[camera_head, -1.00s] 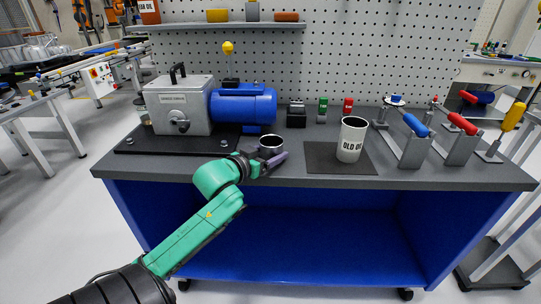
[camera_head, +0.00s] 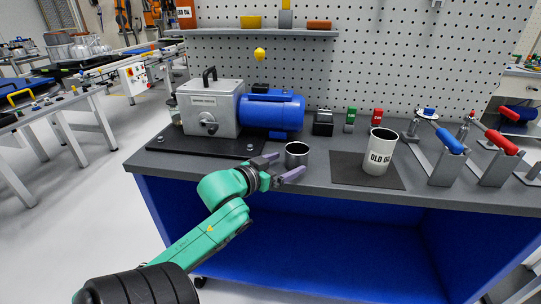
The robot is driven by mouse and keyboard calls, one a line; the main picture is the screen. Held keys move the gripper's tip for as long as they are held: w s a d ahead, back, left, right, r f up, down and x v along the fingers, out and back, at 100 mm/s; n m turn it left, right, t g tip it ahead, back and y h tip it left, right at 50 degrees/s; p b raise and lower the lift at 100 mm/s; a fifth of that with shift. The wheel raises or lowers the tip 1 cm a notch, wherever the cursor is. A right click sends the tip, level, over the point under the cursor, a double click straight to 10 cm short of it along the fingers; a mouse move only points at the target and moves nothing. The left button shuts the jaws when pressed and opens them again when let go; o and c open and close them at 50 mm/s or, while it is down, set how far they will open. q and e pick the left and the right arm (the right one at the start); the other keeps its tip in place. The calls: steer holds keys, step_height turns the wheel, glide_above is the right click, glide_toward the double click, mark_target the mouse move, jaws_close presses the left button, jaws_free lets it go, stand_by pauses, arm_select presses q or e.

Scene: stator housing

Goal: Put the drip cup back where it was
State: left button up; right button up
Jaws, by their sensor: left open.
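A small dark metal cup (camera_head: 297,152), which looks like the drip cup, stands upright on the grey bench top near its front edge, right of the pump's base plate. My left gripper (camera_head: 290,163) is open at the cup, with one purple finger to its left and the other in front of it. Whether the fingers touch the cup cannot be told. A larger white cup marked "OLD OIL" (camera_head: 380,153) stands on a dark mat (camera_head: 345,172) to the right. My right gripper is not in view.
A grey housing (camera_head: 211,108) with a blue motor (camera_head: 272,114) stands on a black base plate (camera_head: 190,144) at the back left. Stands with blue (camera_head: 450,141) and red (camera_head: 501,142) handles are at the right. Bare bench lies between the small cup and the mat.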

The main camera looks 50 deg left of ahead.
arm_select(q)
steer(key=p+v, duration=0.6)
steer(key=v, duration=0.1)
stand_by(0.4)
